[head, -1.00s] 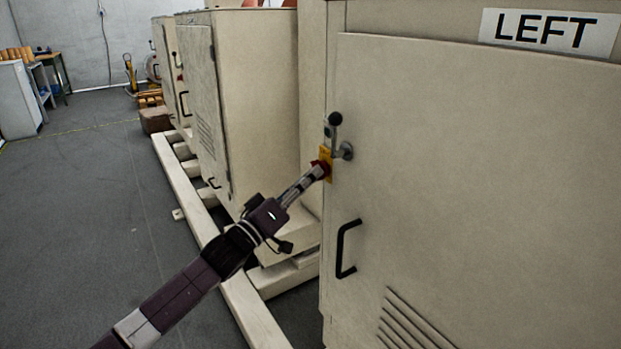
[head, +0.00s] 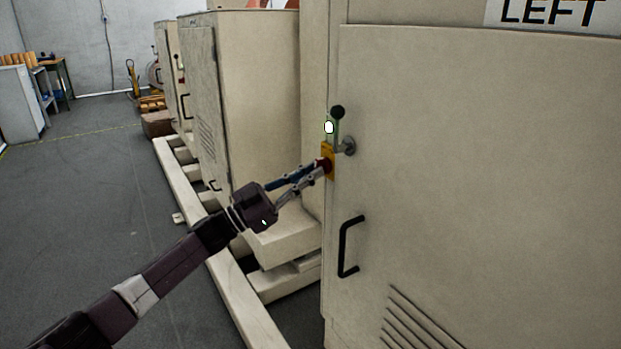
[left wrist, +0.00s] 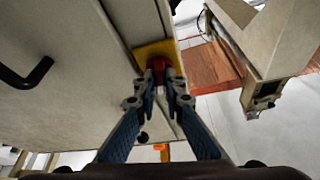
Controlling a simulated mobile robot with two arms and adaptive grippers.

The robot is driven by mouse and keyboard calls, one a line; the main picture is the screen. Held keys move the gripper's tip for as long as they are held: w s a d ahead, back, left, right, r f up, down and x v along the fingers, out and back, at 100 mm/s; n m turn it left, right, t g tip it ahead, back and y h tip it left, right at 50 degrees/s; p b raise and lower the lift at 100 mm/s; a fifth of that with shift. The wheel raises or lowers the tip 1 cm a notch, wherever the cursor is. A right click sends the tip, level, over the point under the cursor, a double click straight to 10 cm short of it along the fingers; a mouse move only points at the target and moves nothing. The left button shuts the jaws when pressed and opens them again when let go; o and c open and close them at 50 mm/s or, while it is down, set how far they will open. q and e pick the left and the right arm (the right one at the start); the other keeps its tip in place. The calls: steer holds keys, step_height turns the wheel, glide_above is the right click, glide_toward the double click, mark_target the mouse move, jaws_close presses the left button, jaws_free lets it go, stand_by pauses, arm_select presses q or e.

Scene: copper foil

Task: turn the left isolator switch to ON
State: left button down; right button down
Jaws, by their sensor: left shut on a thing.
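The left isolator switch is a red knob (head: 327,166) on a yellow plate (head: 327,150), on the narrow edge of the cream cabinet (head: 470,180) labelled LEFT (head: 550,12). My left gripper (head: 322,168) reaches it from the left and is shut on the red knob. In the left wrist view the two fingers (left wrist: 160,88) sit on either side of the red knob (left wrist: 158,64), in front of the yellow plate (left wrist: 152,49). The fingers hide part of the knob, and I cannot read its markings. A small lamp (head: 328,127) above the plate glows white. My right gripper is out of view.
A black door handle (head: 347,247) sticks out below. More cream cabinets (head: 255,110) stand behind on a pale base rail (head: 240,300). The grey floor (head: 90,200) at left is clear.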

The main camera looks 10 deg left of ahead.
arm_select(q)
steer(key=shift+w+a+r+m+g+h+b, duration=0.25)
steer(key=shift+m+g, duration=0.4)
steer(key=shift+m, duration=0.8)
steer(key=shift+s+d+f+m+g+h+b, duration=0.15)
steer(key=shift+m+g+b, duration=0.35)
steer(key=shift+m, duration=0.9)
steer(key=shift+w+a+m+g+h+b, duration=0.15)
steer(key=shift+m+g, duration=0.6)
steer(key=shift+m, duration=0.7)
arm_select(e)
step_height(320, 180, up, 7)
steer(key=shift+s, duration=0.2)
arm_select(q)
steer(key=shift+s+d, duration=0.1)
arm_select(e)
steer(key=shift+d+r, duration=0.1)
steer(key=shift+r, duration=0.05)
arm_select(q)
steer(key=c, duration=2)
jaws_free()
steer(key=v, duration=1.2)
